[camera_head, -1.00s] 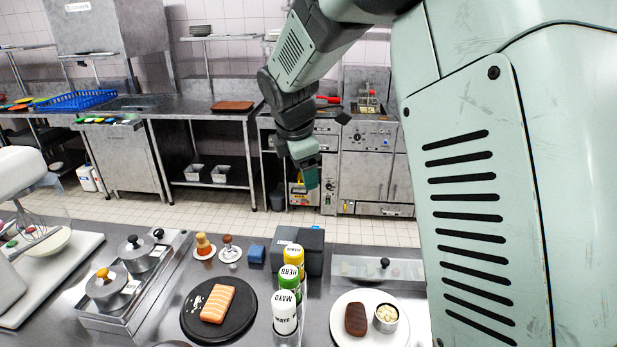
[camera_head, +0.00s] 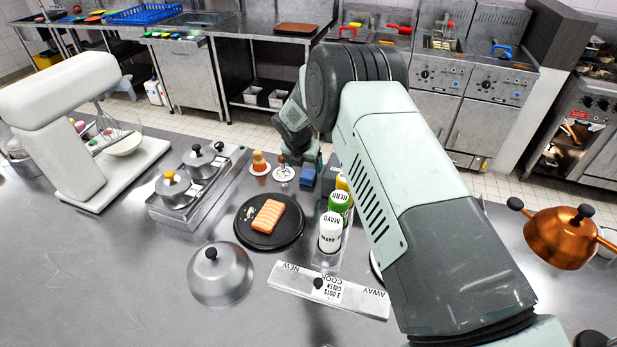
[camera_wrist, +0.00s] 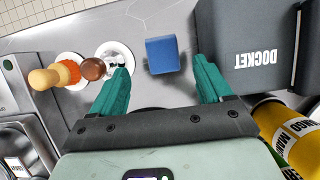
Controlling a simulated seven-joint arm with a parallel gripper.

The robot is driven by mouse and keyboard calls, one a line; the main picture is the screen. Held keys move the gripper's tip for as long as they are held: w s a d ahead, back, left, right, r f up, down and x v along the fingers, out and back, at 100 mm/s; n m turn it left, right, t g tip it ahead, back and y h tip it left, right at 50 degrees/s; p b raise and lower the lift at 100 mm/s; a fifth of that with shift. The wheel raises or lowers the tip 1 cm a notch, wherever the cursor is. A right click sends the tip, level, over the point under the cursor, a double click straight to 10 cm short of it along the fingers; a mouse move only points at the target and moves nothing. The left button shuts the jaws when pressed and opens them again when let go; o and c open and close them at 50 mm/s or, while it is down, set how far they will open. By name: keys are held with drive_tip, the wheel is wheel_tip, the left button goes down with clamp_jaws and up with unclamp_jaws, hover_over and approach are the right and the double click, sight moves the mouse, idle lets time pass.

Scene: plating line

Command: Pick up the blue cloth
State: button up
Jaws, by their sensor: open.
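The blue cloth (camera_wrist: 162,55) is a small folded block lying on the steel counter. In the wrist view it sits ahead of and between the two teal fingers of my gripper (camera_wrist: 162,82), nearer the top of the picture, with clear space to both fingers. My gripper is open and empty.
A dark docket box (camera_wrist: 245,50) stands close right of the cloth. Two wooden-handled tools on white saucers (camera_wrist: 112,55) stand close left. Bottles (camera_head: 330,230), a black plate with salmon (camera_head: 268,240) and a steel pan unit (camera_head: 200,190) are nearer.

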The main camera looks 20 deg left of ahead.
sight(308, 174)
drive_tip(key=shift+x, duration=2.75)
drive_tip(key=shift+s+d, duration=0.15)
drive_tip(key=shift+c, duration=0.4)
drive_tip(key=c, duration=1)
drive_tip(key=shift+c, duration=0.2)
wheel_tip(308, 174, up, 10)
